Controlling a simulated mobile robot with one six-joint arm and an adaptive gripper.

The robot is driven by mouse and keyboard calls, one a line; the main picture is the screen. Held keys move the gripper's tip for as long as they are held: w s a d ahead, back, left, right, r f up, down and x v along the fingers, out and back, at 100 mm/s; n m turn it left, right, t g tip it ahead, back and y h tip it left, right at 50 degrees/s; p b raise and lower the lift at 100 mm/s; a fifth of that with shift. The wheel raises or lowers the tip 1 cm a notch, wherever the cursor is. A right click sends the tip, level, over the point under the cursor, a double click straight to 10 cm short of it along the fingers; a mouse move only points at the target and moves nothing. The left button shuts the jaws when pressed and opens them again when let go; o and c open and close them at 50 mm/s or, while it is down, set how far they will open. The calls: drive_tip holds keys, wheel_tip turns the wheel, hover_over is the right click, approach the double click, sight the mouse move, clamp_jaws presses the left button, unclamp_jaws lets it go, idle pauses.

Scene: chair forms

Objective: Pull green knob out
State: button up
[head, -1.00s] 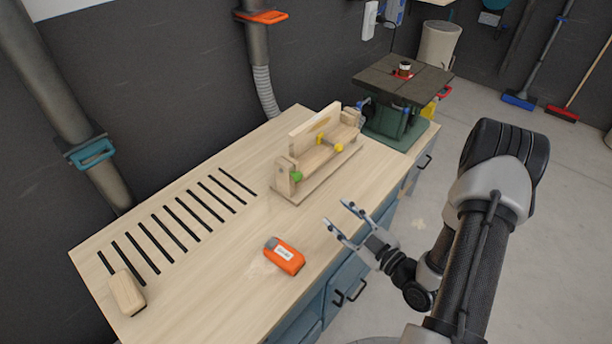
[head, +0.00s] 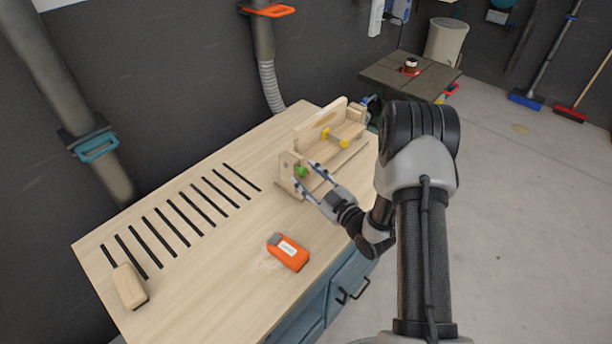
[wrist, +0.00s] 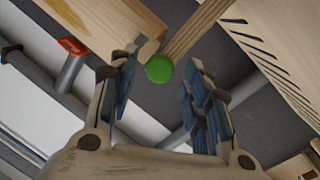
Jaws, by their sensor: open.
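The green knob (head: 301,171) sits on the near end of a wooden jig (head: 287,172) on the workbench. In the wrist view the round green knob (wrist: 159,68) shows between the fingertips, close to a wooden block (wrist: 105,30). My gripper (head: 304,174) is open, with one finger on each side of the knob in the picture. The gripper (wrist: 160,85) also shows open in the wrist view, with gaps between the knob and both fingers. Whether the knob lies fully at fingertip depth I cannot tell.
Yellow knobs (head: 344,143) sit farther along the jig. An orange box-like object (head: 288,252) and a wooden block (head: 129,287) lie on the workbench (head: 215,270). Black slots line its left part. A machine with a dark table (head: 400,77) stands behind the jig.

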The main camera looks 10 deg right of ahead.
drive_tip(key=shift+x, duration=0.8)
drive_tip(key=shift+s, duration=0.1)
drive_tip(key=shift+c, duration=0.3)
clamp_jaws()
